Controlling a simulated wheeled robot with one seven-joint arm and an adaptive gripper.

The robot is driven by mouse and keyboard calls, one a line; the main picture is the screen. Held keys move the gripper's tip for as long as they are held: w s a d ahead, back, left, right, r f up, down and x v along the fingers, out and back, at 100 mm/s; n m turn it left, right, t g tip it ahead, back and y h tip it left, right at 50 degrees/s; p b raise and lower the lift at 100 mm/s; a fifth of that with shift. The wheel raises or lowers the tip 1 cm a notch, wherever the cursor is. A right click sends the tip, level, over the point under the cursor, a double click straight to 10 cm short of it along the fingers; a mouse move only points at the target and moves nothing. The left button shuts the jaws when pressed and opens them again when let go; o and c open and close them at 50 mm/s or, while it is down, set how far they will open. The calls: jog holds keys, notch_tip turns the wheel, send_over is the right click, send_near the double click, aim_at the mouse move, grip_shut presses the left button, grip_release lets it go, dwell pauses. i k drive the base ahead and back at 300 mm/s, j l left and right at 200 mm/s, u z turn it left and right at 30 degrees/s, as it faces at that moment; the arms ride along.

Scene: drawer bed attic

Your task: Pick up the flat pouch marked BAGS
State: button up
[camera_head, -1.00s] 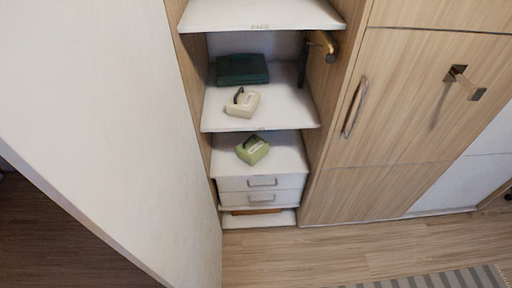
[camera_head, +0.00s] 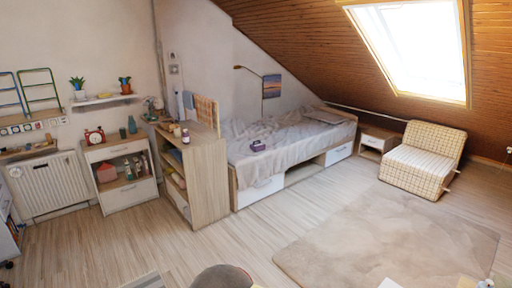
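I cannot make out a pouch marked BAGS, and no lettering is readable at this distance. A small purple item (camera_head: 258,145) lies on the grey cover of the bed (camera_head: 290,140); I cannot tell whether it is a pouch. My gripper is not in view.
A wooden shelf unit (camera_head: 207,178) with bottles on top stands at the bed's foot. A white cabinet (camera_head: 130,195) and a radiator (camera_head: 48,186) are further left. A checked chair (camera_head: 424,160) and nightstand (camera_head: 377,142) stand right. A rug (camera_head: 390,240) covers open floor. A dark rounded object (camera_head: 222,277) is at the bottom edge.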

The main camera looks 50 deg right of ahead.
aim_at(258, 146)
jog(key=i+l+z, duration=0.2)
jog(key=l+z, duration=0.2)
jog(key=i+l+z, duration=0.6)
jog(key=z, duration=0.2)
jog(key=i+l, duration=0.35)
jog(key=i, duration=0.15)
jog(key=i+l+z, duration=0.15)
jog(key=i+l, duration=0.15)
jog(key=i, duration=0.2)
jog(key=i+l, duration=0.3)
jog(key=i, duration=0.2)
jog(key=i+l+z, duration=0.1)
jog(key=i+l, duration=0.2)
jog(key=i, duration=0.2)
jog(key=i+z, duration=0.2)
jog(key=z, duration=0.2)
jog(key=i+j+z, duration=0.15)
jog(key=z, duration=0.25)
jog(key=i+j+z, duration=0.15)
jog(key=i+j, duration=0.4)
jog(key=i+j+z, duration=0.15)
jog(key=i+j, duration=0.4)
jog(key=i+j+z, duration=0.15)
jog(key=i+j, duration=0.35)
jog(key=j, duration=0.3)
